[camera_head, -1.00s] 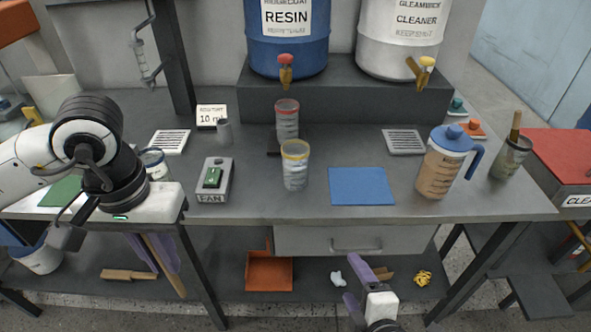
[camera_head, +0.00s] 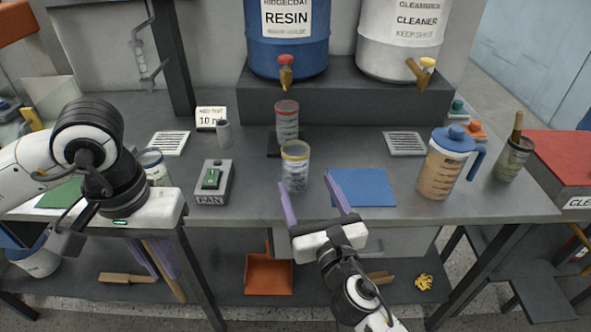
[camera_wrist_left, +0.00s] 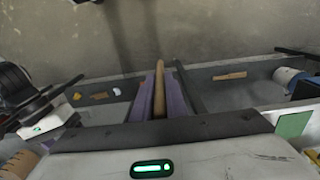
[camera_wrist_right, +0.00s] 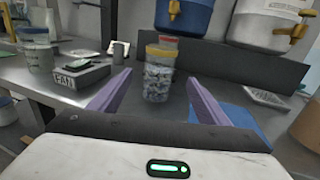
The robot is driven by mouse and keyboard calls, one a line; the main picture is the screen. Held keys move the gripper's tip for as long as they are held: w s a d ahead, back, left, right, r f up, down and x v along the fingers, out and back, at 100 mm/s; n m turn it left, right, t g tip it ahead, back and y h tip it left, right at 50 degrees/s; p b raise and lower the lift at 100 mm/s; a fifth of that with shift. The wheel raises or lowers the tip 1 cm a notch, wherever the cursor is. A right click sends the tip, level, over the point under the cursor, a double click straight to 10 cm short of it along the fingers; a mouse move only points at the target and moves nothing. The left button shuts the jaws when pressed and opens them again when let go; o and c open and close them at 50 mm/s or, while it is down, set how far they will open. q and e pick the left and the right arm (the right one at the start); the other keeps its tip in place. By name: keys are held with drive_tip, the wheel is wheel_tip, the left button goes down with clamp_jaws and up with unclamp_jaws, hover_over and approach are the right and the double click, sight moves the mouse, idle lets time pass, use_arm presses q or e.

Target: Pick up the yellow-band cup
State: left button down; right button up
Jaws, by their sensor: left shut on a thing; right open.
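The yellow-band cup (camera_head: 294,172) stands upright on the grey bench, in front of a red-band cup (camera_head: 287,120). In the right wrist view the yellow-band cup (camera_wrist_right: 158,82) shows between the finger lines, beyond the tips. My right gripper (camera_head: 307,186) is open and empty at the bench's front, just short of the cup. My left gripper (camera_wrist_left: 160,92) points down in front of the bench, shut on a wooden stick (camera_head: 163,266). The top of the stick is hidden by the gripper body.
A grey FAN switch box (camera_head: 213,195) is left of the cup, a blue mat (camera_head: 375,188) right of it. A blue-lidded pitcher (camera_head: 440,170) stands further right. Blue (camera_head: 287,45) and white (camera_head: 400,45) drums sit on a raised block behind. A blue-band cup (camera_head: 154,166) is partly hidden by my left arm.

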sight(299, 174)
drive_tip(key=x, duration=0.5)
drive_tip(key=b+x, duration=0.1)
drive_tip(key=x, duration=0.1)
drive_tip(key=shift+w+a+f, duration=0.15)
drive_tip(key=shift+w+f, duration=0.1)
drive_tip(key=shift+f, duration=0.05)
use_arm(q)
drive_tip(key=shift+f, duration=0.45)
use_arm(e)
drive_tip(key=shift+c, duration=0.3)
